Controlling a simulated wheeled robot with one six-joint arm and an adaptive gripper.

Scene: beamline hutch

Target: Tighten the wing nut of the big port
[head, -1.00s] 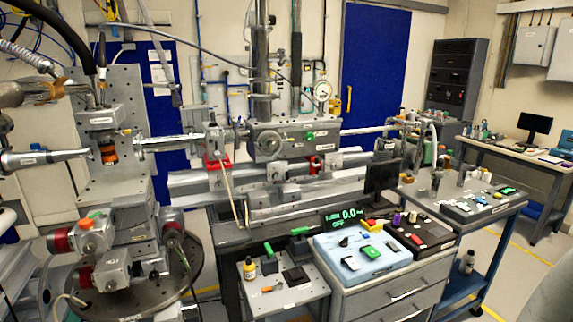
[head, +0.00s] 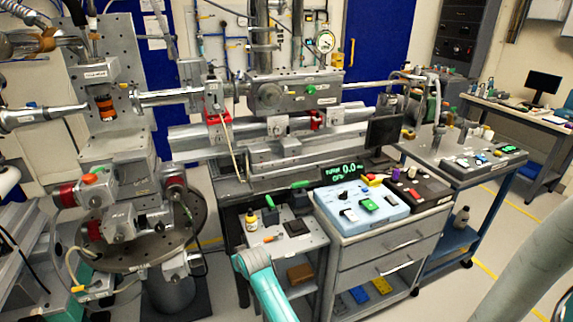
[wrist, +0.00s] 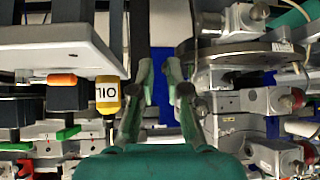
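A grey metal chamber (head: 290,92) stands in the middle of the head view, with a large round port (head: 270,95) on its front face. A small green knob (head: 311,90) sits to the right of that port. Any wing nut on the port is too small to make out. My gripper (wrist: 160,72) shows in the wrist view with its two fingers apart and nothing between them. It is low beside the small grey cart, well away from the port, and it is hidden in the head view.
A yellow bottle (head: 252,221) stands on the small cart (head: 285,255); the wrist view shows it upside down (wrist: 106,96). A round-based stage (head: 135,238) stands left. A drawer cart (head: 385,262) with a blue control box (head: 362,207) stands right of the small cart.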

